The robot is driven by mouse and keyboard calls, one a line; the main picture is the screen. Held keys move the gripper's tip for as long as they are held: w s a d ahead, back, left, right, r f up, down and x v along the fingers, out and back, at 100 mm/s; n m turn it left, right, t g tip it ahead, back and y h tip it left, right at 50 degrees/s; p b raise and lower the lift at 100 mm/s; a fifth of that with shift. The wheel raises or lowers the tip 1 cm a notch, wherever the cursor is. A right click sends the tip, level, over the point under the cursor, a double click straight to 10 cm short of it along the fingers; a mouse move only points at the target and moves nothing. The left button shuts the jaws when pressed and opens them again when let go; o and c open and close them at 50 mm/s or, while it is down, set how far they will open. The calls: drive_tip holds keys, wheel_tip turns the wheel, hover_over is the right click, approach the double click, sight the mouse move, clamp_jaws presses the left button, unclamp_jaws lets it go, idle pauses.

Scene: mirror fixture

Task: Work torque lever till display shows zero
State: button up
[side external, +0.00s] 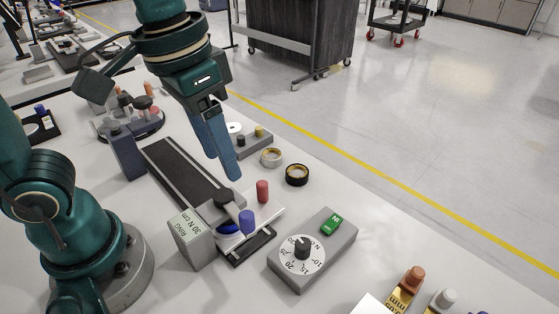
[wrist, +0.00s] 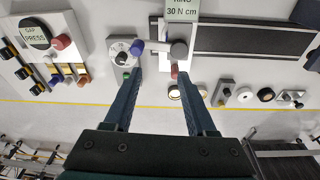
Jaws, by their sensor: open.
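A grey upright block (side external: 190,241) carries a label reading "RING" and "30 N cm"; it also shows at the top of the wrist view (wrist: 181,8). Beside it is a fixture with a dark rounded cap (wrist: 179,49), a blue-violet knob (side external: 247,222) and a red peg (side external: 262,191). Which part is the torque lever is hard to tell. A grey box (side external: 340,250) has a numbered dial with a black pointer knob (side external: 302,248) and a green piece. My gripper (wrist: 163,76) is open and empty, above the bench; in the wrist view the red peg lies between its fingertips.
A long black track (side external: 178,170) runs back from the fixture. Two ring-shaped parts (side external: 297,175) lie to the right of it. A small grey block with knobs (side external: 252,141) stands behind them. Gold-based pegs (side external: 405,291) stand at the front right. Bench between dial box and rings is clear.

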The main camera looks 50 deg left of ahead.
sight(247, 215)
drive_tip(key=shift+m+g+y, duration=0.3)
drive_tip(key=shift+m+g, duration=0.5)
drive_tip(key=shift+g, duration=0.1)
drive_tip(key=d, duration=0.1)
drive_tip(key=d+f, duration=0.2)
drive_tip(key=d, duration=0.1)
drive_tip(key=shift+w+f, duration=0.15)
drive_tip(key=shift+w, duration=0.15)
drive_tip(key=shift+s+d+f, duration=0.15)
drive_tip(key=shift+f, duration=0.15)
drive_tip(key=shift+s+d+f, duration=0.1)
drive_tip(key=shift+f, duration=2.45)
clamp_jaws()
